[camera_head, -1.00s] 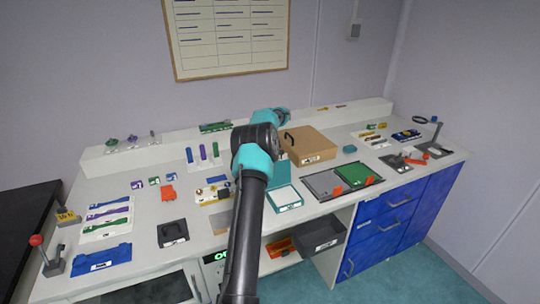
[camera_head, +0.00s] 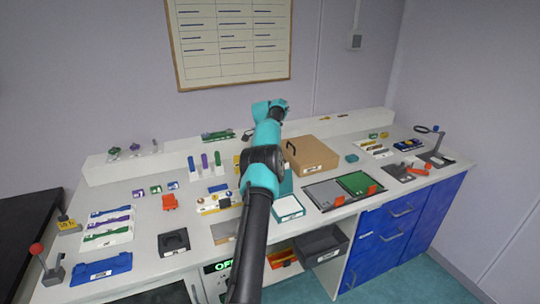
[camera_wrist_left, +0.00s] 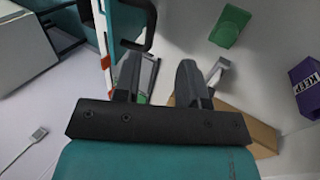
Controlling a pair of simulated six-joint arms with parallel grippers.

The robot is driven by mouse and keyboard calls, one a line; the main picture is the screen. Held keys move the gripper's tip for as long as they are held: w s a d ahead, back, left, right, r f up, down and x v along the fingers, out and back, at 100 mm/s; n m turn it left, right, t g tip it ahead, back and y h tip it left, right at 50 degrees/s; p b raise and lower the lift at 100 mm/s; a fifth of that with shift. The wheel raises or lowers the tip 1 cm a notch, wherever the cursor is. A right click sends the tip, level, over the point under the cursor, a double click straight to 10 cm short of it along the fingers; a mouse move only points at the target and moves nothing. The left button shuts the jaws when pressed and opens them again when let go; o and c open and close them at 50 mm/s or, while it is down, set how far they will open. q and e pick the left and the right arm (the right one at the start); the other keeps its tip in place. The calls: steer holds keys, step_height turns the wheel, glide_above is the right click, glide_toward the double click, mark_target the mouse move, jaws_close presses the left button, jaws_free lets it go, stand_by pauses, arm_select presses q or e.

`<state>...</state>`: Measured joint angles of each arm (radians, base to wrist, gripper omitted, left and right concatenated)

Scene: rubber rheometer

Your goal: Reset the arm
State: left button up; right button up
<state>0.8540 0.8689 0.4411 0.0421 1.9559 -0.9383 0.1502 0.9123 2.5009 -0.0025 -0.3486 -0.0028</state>
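One of my arms, black and teal, comes up from the bottom middle of the head view and crosses the bench. I take it to be my left arm. Its far end shows near the back wall, above the bench, but its fingers cannot be made out there. In the left wrist view my left gripper (camera_wrist_left: 160,82) has its two dark fingers apart, and I see nothing held between them. My right gripper is not in view.
A brown box (camera_head: 314,155) with a black handle stands right of the arm. A teal-rimmed white tray (camera_head: 288,207) and a green panel (camera_head: 358,183) lie nearer. A red-knobbed lever (camera_head: 38,250) stands at the left edge. The wrist view shows a green block (camera_wrist_left: 230,27) and a purple block (camera_wrist_left: 307,88).

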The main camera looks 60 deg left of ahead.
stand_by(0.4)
